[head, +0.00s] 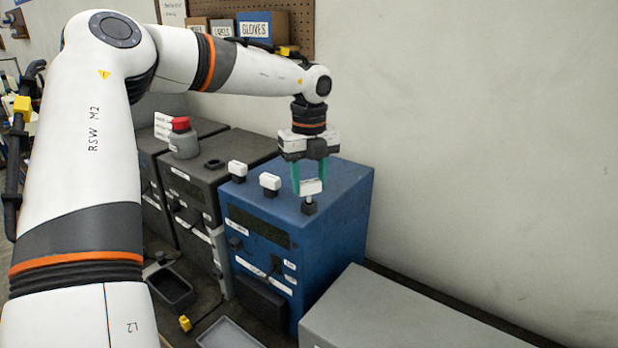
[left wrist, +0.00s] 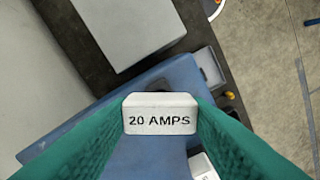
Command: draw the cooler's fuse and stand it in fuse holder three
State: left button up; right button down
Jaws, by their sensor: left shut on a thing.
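My left gripper (head: 310,180) has its green fingers shut on a white-topped fuse (head: 311,187), at the right end of a row on the blue cabinet (head: 345,195). In the left wrist view the fuse top (left wrist: 160,115) reads "20 AMPS". Below it a dark part (head: 309,206) shows at the cabinet top; I cannot tell whether the fuse is fully seated or slightly raised. Two more white-topped fuses, a middle one (head: 270,181) and a left one (head: 237,169), stand on the same cabinet top. My right gripper is not in view.
A red-topped grey part (head: 181,140) stands behind the ring. A light grey box (head: 400,315) is at front right. A black tray (head: 172,287) lies in front.

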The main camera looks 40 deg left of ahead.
aim_at(309, 182)
pick_arm(q)
jog(key=shift+f+b, duration=1.1)
jog(key=shift+f, duration=0.1)
jog(key=o, duration=1.4)
jog(key=shift+c, duration=0.2)
jog(key=shift+r, duration=0.2)
jog(key=shift+r, duration=0.4)
notch_tip(309, 182, up, 11)
jog(key=b, duration=0.1)
jog(key=shift+b, duration=0.35)
jog(key=shift+f, duration=0.1)
